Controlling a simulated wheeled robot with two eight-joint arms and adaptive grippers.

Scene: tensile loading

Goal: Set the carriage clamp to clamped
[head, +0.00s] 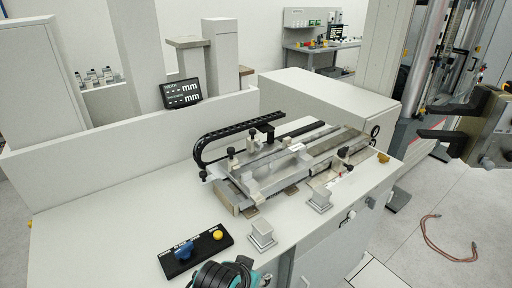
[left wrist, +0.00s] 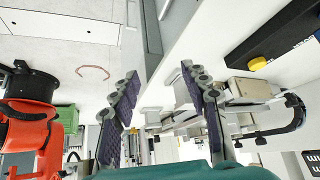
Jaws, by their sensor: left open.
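The carriage assembly (head: 275,165) sits on the white bench, with metal rails, blocks and several black-knobbed posts. I cannot tell which part is its clamp or how it is set. A black control panel (head: 197,252) lies in front of it, with a blue knob (head: 184,250) and a yellow button (head: 217,234); its labels are unreadable. The panel and yellow button (left wrist: 257,63) also show at the upper right in the left wrist view. My left gripper (left wrist: 158,76) is open and empty, apart from the panel. My right gripper is not visible.
A black cable chain (head: 236,131) arches behind the carriage. A display (head: 181,94) stands behind. The bench is clear left of the panel.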

